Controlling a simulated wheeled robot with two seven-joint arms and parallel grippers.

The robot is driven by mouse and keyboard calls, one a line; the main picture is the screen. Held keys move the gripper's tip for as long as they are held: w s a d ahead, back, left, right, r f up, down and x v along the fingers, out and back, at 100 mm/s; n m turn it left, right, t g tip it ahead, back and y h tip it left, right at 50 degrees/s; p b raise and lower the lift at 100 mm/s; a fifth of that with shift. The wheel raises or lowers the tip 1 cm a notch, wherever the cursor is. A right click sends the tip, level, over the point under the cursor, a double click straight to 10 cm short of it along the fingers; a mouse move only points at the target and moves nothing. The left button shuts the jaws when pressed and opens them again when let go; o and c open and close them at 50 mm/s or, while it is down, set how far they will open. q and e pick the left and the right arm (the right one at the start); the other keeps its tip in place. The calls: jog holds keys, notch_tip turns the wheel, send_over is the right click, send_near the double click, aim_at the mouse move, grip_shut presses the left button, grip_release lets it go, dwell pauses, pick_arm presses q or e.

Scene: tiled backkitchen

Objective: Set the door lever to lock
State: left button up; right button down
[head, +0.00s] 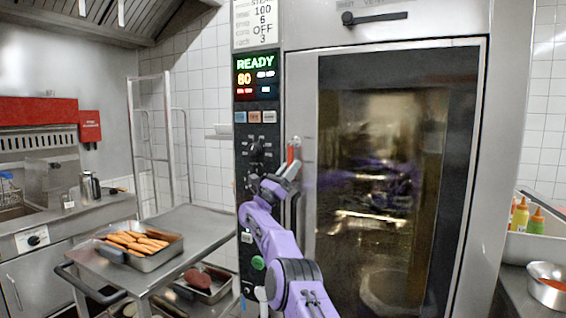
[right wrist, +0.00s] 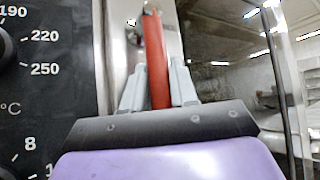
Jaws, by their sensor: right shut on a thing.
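The door lever (head: 291,153) is red and stands about upright on the metal strip at the left edge of the oven door (head: 303,230). In the right wrist view the lever (right wrist: 154,55) runs up between the two grey fingers. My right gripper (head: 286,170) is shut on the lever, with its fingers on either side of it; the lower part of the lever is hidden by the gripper. The glass door looks closed. My left gripper is not in view.
The oven's control panel (head: 257,110), with knobs and a lit READY display, is just left of the lever. A cart with a tray of orange-brown food (head: 165,258) stands at the left. Sauce bottles (head: 520,217) and a metal bowl (head: 546,284) are at the right.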

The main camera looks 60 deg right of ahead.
jog(key=shift+r, duration=0.1)
dwell(0.3)
jog(key=c, duration=1.3)
grip_release()
jog(key=shift+o, duration=0.2)
jog(key=shift+w, duration=0.1)
jog(key=shift+w+a+f+b, duration=0.1)
jog(key=shift+a+f+b, duration=0.05)
jog(key=shift+f+b, duration=0.2)
jog(key=b+v, duration=0.5)
jog(key=v, duration=0.4)
jog(key=shift+w+a+f, duration=0.2)
jog(key=shift+a, duration=0.15)
